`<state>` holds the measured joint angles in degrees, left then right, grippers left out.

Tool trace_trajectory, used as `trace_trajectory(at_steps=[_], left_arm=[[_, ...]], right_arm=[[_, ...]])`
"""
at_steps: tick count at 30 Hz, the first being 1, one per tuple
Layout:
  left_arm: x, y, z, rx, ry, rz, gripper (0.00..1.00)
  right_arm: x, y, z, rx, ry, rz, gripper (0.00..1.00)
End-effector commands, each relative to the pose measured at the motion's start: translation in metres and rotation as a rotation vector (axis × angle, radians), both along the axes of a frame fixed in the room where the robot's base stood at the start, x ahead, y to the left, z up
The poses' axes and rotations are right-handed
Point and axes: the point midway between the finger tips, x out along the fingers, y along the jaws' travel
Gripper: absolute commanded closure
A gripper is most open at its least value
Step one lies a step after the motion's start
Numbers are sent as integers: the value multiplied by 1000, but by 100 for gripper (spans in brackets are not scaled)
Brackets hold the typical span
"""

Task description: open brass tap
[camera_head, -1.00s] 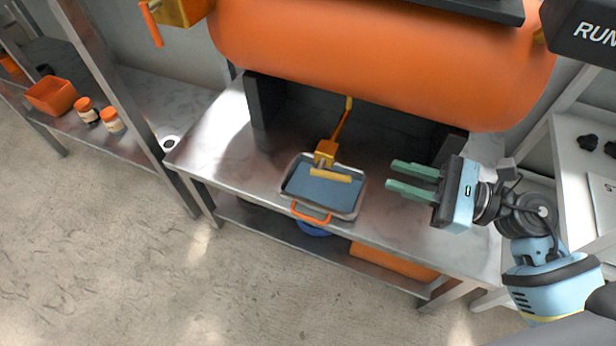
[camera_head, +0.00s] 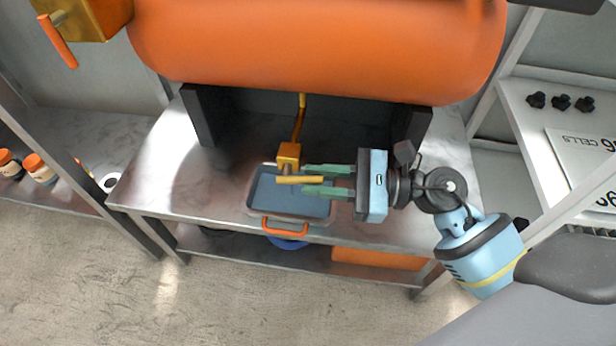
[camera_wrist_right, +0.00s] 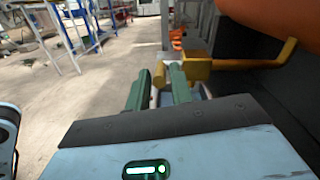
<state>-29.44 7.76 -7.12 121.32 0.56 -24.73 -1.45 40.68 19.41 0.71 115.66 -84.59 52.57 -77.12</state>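The brass tap (camera_head: 289,154) hangs at the end of a brass pipe under the orange tank, above the tray. Its bar-shaped handle (camera_head: 291,180) points right, between the green fingers of my right gripper (camera_head: 312,180). The fingers are open, one on each side of the handle's end. The right wrist view shows the handle's end (camera_wrist_right: 159,73) between the fingertips (camera_wrist_right: 158,82) and the tap body (camera_wrist_right: 196,66) just beyond. I cannot tell whether either finger touches the handle. My left gripper is not in view.
A tray with blue inside and an orange handle (camera_head: 285,228) sits below the tap on the metal bench (camera_head: 160,175). The orange tank (camera_head: 320,45) is close above. Jars (camera_head: 40,170) stand at left; black knobs (camera_head: 561,102) lie on the right shelf.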

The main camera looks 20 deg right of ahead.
Motion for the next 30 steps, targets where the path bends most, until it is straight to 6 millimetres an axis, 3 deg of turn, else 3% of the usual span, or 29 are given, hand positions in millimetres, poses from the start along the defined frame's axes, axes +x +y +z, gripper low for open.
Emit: trace_trajectory(at_steps=[6,15,21,30], left_arm=[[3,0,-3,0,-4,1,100],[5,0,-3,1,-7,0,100],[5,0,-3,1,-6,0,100],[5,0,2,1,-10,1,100]], right_arm=[[10,16,0,2,1,0,78],[11,18,0,1,1,-1,78],[11,18,0,1,1,0,100],[10,17,2,-14,9,0,100]])
